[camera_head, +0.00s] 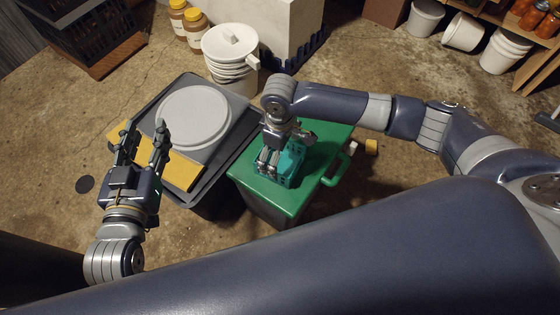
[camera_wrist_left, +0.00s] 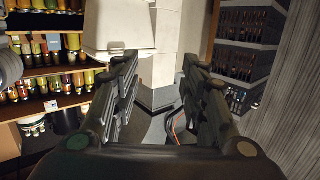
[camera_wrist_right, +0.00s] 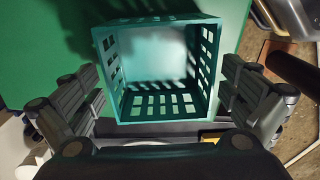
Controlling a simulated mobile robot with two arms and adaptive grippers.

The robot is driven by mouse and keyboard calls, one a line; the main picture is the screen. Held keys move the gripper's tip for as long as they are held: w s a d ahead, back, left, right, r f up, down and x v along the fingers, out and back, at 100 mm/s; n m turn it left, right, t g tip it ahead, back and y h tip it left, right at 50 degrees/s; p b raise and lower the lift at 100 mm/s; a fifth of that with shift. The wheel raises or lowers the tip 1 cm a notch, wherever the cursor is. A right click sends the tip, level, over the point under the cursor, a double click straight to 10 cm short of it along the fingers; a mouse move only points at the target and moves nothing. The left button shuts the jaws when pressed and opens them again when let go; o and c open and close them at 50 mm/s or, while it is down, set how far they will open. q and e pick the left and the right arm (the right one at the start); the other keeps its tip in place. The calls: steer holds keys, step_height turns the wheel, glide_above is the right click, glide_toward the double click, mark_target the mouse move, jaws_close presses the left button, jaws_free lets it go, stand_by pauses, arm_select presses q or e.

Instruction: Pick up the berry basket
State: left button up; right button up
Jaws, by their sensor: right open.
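The berry basket (camera_head: 291,160) is a small teal slatted box on the green lid (camera_head: 315,185) of a bin. In the head view my right gripper (camera_head: 283,163) partly hides the basket. My left gripper (camera_head: 142,143) is open and empty, raised near the grey bin; its spread fingers also show in the left wrist view (camera_wrist_left: 160,75).
A dark grey bin (camera_head: 236,128) with a round grey lid (camera_head: 194,117) and a yellow board (camera_head: 180,172) stands left of the green-lidded bin. A white bucket (camera_head: 231,50) and jars (camera_head: 187,22) stand behind. Shelves with jars are at the upper right.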

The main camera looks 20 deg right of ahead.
step_height(320, 180, down, 2)
steer(key=shift+b, duration=0.4)
steer(key=shift+f, duration=0.15)
arm_select(q)
steer(key=r+t, duration=0.2)
steer(key=r, duration=0.1)
steer(key=r+t+h, duration=0.1)
steer(key=r, duration=0.1)
steer(key=shift+w+d+r, duration=0.15)
steer(key=shift+w+d, duration=0.1)
steer(key=shift+d, duration=0.15)
arm_select(e)
steer(key=shift+c, duration=0.2)
steer(key=c, duration=0.7)
steer(key=shift+o, duration=0.2)
